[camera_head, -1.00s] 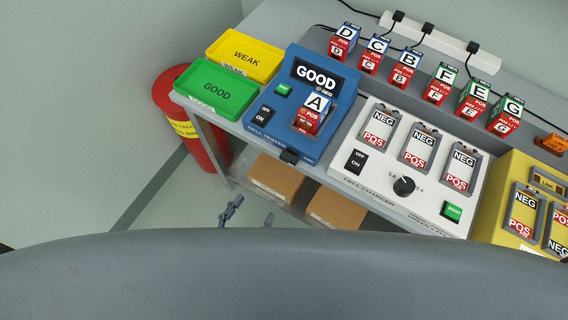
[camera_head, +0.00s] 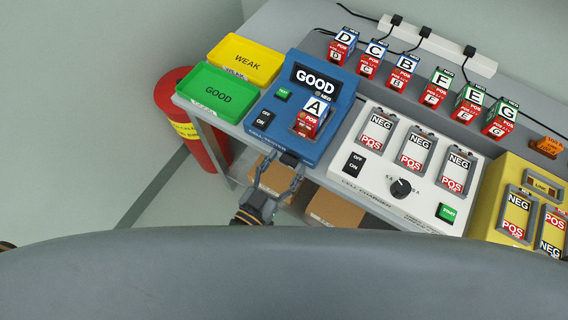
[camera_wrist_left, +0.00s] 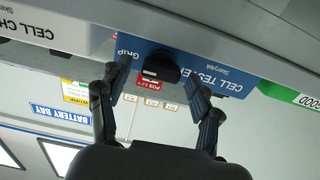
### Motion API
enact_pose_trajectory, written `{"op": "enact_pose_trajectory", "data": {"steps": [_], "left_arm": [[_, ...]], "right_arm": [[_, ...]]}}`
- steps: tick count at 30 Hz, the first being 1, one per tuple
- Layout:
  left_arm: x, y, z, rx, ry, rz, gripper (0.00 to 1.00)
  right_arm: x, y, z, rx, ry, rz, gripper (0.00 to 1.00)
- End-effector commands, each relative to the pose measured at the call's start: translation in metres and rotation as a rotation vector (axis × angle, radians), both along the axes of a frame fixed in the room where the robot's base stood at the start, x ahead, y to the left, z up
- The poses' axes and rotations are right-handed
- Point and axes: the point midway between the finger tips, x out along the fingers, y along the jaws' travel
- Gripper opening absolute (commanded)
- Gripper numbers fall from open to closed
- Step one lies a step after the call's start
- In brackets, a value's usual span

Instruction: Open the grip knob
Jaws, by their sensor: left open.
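The grip knob (camera_head: 289,158) is a small black knob on the front edge of the blue cell tester (camera_head: 283,141), beside a "GRIP" label. In the left wrist view the knob (camera_wrist_left: 160,68) shows near the top centre. My left gripper (camera_head: 279,174) is open in front of the tester, its fingers pointing toward the knob. In the left wrist view the open fingers (camera_wrist_left: 160,88) stand on either side of the knob; contact is not clear. Cell A (camera_head: 309,118) sits in the tester, whose display reads GOOD. My right gripper is not in view.
The green GOOD tray (camera_head: 217,111) and yellow WEAK tray (camera_head: 270,67) lie left of the tester. The white cell charger (camera_head: 376,171) is to its right. Cardboard boxes (camera_head: 333,209) sit on the shelf below. A red bin (camera_head: 172,84) stands at the left.

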Motion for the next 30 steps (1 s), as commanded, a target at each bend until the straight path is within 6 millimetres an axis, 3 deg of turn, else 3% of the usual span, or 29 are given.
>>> {"op": "enact_pose_trajectory", "data": {"steps": [5,13,20,30], "left_arm": [[-0.0001,0.0,-0.0001,0.0,0.0,0.0,0.64],[-0.0001,0.0003,0.0,0.0,0.0,0.001,0.1],[0.0001,0.0005,0.0002,-0.057,0.033,0.001,0.1],[0.0009,0.0019,-0.0007,-0.368,0.211,0.001,0.1]], "right_arm": [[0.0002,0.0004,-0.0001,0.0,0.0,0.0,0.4],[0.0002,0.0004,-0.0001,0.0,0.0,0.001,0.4],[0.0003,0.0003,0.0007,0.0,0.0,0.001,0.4],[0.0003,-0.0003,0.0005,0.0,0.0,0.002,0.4]]}}
